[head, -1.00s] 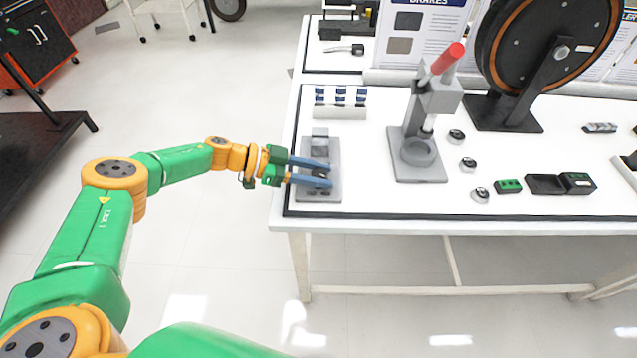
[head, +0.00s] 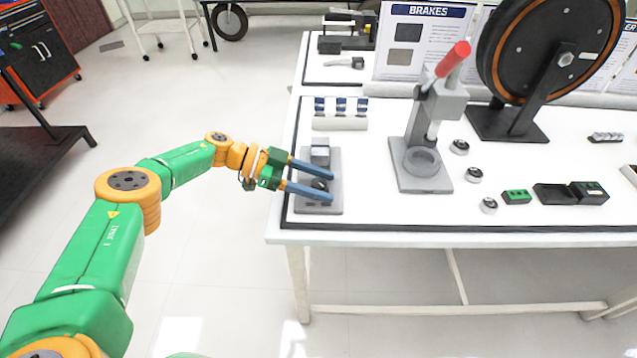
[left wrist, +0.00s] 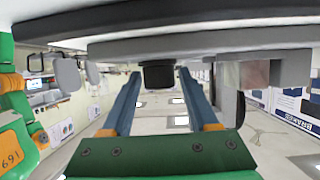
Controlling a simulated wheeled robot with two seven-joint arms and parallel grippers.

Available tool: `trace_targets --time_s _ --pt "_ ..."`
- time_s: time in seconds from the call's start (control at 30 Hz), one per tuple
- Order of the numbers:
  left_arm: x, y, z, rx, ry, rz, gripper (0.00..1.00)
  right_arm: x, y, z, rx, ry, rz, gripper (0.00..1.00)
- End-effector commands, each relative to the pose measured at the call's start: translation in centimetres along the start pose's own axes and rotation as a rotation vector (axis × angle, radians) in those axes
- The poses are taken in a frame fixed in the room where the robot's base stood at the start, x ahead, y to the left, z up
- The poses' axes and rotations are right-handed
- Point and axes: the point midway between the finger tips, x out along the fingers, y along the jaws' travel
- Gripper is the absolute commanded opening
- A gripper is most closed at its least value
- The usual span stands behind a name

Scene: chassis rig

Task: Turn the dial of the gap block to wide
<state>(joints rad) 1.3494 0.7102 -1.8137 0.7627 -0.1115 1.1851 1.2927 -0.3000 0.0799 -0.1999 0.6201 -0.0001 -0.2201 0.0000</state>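The gap block (head: 333,207) is a grey plate with a raised grey block (head: 320,153) at its back, near the left end of the table. Its dark round dial (head: 320,184) sits on the front half of the plate. My left gripper (head: 333,188) is open, its two blue fingers reaching over the plate on either side of the dial. In the left wrist view the dark dial (left wrist: 158,75) shows between the fingertips, with visible gaps at both sides. The dial's marking cannot be read. My right gripper is not in view.
A white rack (head: 340,122) with blue-topped pieces stands behind the gap block. A grey press (head: 421,180) with a red handle stands to its right. The table's front edge (head: 400,238) is close to the plate.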

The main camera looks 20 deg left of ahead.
Motion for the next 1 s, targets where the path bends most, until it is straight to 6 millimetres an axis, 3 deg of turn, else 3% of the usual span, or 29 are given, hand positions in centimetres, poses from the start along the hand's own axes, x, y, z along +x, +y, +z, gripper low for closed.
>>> trace_targets --time_s 0.33,0.63,1.0 --pt "-0.4 0.0 0.2 0.0 -0.003 -0.002 0.71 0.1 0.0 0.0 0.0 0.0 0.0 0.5" --pt "-6.0 -0.1 0.2 0.001 -0.002 -0.003 0.71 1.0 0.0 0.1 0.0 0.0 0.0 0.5" --pt "-7.0 0.0 0.0 0.0 -0.003 0.001 0.71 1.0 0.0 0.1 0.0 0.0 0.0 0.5"
